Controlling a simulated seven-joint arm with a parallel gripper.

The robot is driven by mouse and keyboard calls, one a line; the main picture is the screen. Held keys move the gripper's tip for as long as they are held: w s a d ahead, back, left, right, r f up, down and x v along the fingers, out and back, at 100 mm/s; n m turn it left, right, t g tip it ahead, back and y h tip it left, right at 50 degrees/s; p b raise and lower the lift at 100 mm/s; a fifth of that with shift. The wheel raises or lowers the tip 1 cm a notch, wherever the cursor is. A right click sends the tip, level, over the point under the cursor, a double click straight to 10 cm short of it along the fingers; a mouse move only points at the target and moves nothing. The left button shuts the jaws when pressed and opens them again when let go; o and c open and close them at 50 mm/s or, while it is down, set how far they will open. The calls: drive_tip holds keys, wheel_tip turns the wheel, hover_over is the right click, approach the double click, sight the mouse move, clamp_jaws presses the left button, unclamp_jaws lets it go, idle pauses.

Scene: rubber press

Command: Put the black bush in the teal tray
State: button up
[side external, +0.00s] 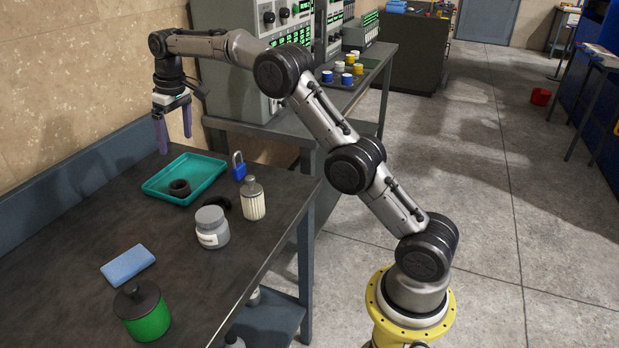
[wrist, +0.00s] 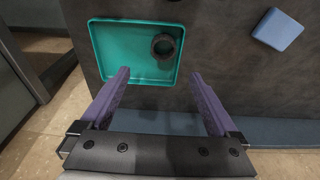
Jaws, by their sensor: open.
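The black bush (side external: 179,188) is a short ring lying inside the teal tray (side external: 207,178), flat on its floor. In the wrist view the bush (wrist: 163,46) sits in the tray's upper right part, and the bare tray floor (wrist: 120,55) shows to its left. My gripper (side external: 174,140) is open, with purple fingers pointing down. It is empty and raised above the table behind the tray, apart from the bush. In the wrist view the spread fingers (wrist: 158,85) show below the bush.
A blue padlock (side external: 239,168), a ribbed white filter (side external: 253,201), a dark round piece (side external: 222,203) and a grey jar (side external: 212,228) stand right of the tray. A blue sponge (side external: 128,265) and green container (side external: 142,312) are nearer the front. The table's left middle is clear.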

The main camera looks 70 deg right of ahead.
drive_tip(key=s+a+r+t, duration=0.1)
drive_tip(key=s+a+r, duration=0.1)
drive_tip(key=s+r, duration=0.35)
drive_tip(key=s+a+r, duration=0.2)
drive_tip(key=s, duration=0.7)
drive_tip(key=s+a+r+t, duration=0.1)
drive_tip(key=s+a+r, duration=0.1)
drive_tip(key=s+r, duration=0.35)
drive_tip(key=s+a+f+t, duration=0.1)
drive_tip(key=s+f, duration=0.4)
drive_tip(key=s, duration=0.6)
drive_tip(key=s+a+f, duration=0.1)
drive_tip(key=s+f, duration=0.4)
drive_tip(key=s, duration=0.7)
drive_tip(key=shift+s+a+t, duration=0.2)
drive_tip(key=shift+a+t, duration=0.05)
drive_tip(key=shift+t, duration=0.15)
